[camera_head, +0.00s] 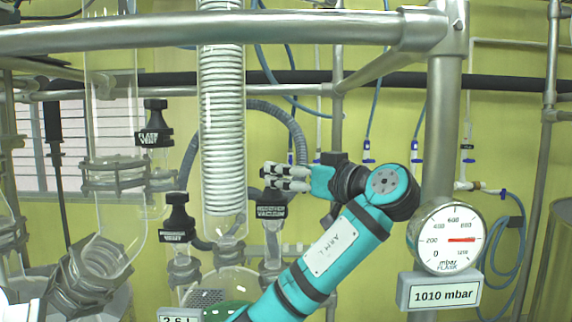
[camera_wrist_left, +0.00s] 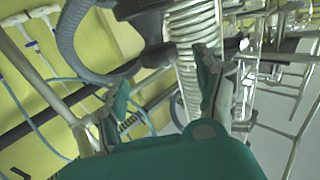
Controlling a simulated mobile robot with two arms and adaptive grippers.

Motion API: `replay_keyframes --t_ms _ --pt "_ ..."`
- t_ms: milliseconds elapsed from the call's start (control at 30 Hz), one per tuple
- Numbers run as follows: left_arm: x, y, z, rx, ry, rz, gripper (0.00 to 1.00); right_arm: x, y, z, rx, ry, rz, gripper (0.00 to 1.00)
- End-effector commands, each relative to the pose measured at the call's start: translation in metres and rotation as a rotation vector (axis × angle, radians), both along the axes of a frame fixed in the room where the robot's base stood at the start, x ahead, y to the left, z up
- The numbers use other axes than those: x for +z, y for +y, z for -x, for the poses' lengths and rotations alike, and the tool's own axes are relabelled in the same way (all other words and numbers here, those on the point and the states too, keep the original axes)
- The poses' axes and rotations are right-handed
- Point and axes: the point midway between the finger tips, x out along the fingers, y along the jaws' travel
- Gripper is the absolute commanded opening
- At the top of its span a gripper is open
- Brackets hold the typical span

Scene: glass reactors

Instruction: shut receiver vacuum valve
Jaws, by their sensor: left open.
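The receiver vacuum valve (camera_head: 271,211) is a black-topped stopcock with a label ending in "VACUUM", right of the white coil condenser in the head view. Its upper part is partly hidden by my left gripper (camera_head: 272,178), whose fingers point left just above the label. I cannot tell whether they touch the valve. In the left wrist view the fingers of my left gripper (camera_wrist_left: 162,92) are spread apart, and I see nothing held between them. My right gripper is not in view.
The coil condenser (camera_head: 222,120) stands left of the gripper. Other black valves, flask vent (camera_head: 154,125) and a lower one (camera_head: 177,220), are further left. A grey hose (camera_head: 285,120) curves behind. Metal rails cross above. A gauge (camera_head: 447,238) and a 1010 mbar display (camera_head: 441,293) stand right.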

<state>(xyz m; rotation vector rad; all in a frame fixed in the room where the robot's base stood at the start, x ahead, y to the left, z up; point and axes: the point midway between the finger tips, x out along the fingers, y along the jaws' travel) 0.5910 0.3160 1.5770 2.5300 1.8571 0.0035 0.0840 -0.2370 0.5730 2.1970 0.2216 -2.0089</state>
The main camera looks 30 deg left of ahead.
Motion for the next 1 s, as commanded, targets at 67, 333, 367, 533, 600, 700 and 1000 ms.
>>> replay_keyframes --t_ms 67,333,367,533,600,700,1000 --pt "0.006 0.014 -0.003 0.006 0.004 -0.003 0.71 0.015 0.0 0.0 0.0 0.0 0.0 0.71" --pt "0.004 0.049 -0.015 0.002 0.004 -0.002 0.71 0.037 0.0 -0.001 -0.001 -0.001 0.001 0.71" --pt "0.003 0.052 -0.016 0.002 0.004 -0.003 0.71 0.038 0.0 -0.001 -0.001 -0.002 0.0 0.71" --pt "0.001 0.057 -0.018 0.0 0.003 -0.002 0.71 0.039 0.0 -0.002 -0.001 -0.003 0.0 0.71" --pt "0.0 0.057 -0.018 -0.001 0.003 -0.002 0.71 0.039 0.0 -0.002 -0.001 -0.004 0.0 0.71" --pt "0.0 0.057 -0.018 -0.001 0.003 -0.002 0.71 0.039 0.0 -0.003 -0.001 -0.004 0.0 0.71" --pt "0.0 0.057 -0.018 -0.001 0.004 -0.002 0.35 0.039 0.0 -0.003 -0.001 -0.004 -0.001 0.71"
